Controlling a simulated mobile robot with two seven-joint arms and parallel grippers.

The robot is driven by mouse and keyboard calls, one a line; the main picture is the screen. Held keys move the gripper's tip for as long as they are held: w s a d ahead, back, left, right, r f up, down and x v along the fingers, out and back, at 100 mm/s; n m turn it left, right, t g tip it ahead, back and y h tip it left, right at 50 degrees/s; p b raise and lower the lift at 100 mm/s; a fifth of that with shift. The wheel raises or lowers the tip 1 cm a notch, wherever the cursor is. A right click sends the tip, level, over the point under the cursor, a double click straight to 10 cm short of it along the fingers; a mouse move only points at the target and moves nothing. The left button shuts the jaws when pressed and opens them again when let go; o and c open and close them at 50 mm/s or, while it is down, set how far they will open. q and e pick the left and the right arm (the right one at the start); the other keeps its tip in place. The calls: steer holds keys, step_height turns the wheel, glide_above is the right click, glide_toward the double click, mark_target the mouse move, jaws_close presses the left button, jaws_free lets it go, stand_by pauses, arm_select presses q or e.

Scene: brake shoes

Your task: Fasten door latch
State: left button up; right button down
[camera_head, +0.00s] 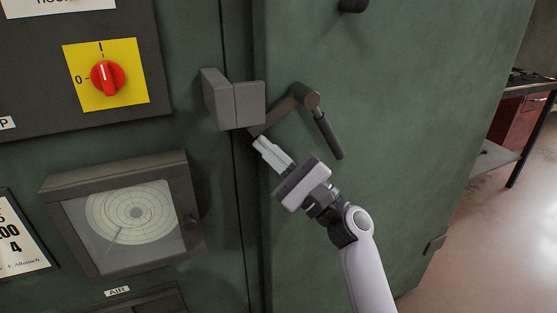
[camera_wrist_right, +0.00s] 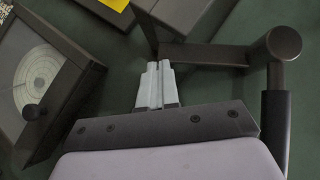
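The door latch (camera_head: 303,98) is a dark grey cranked lever on the green cabinet door (camera_head: 390,130). Its bar runs from the round pivot down-left to the latch plates, and its handle (camera_head: 329,136) hangs down to the right. Two grey latch plates (camera_head: 248,104) stand at the door seam. My right gripper (camera_head: 262,143) is just below the latch bar, its pale fingers close together and pointing up-left. In the right wrist view the fingers (camera_wrist_right: 156,86) look together with nothing between them, near the latch bar (camera_wrist_right: 205,54). My left gripper is not in view.
Left of the seam are a red rotary switch (camera_head: 107,77) on a yellow plate and a protruding round dial gauge (camera_head: 131,213). A dark knob (camera_head: 353,5) sits at the top of the door. The door surface right of the handle is clear. A workbench (camera_head: 524,110) stands far right.

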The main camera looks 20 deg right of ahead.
steer(key=shift+a+r, duration=0.55)
steer(key=shift+a, duration=0.1)
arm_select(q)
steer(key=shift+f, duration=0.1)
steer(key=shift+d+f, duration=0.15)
arm_select(e)
steer(key=shift+s, duration=0.1)
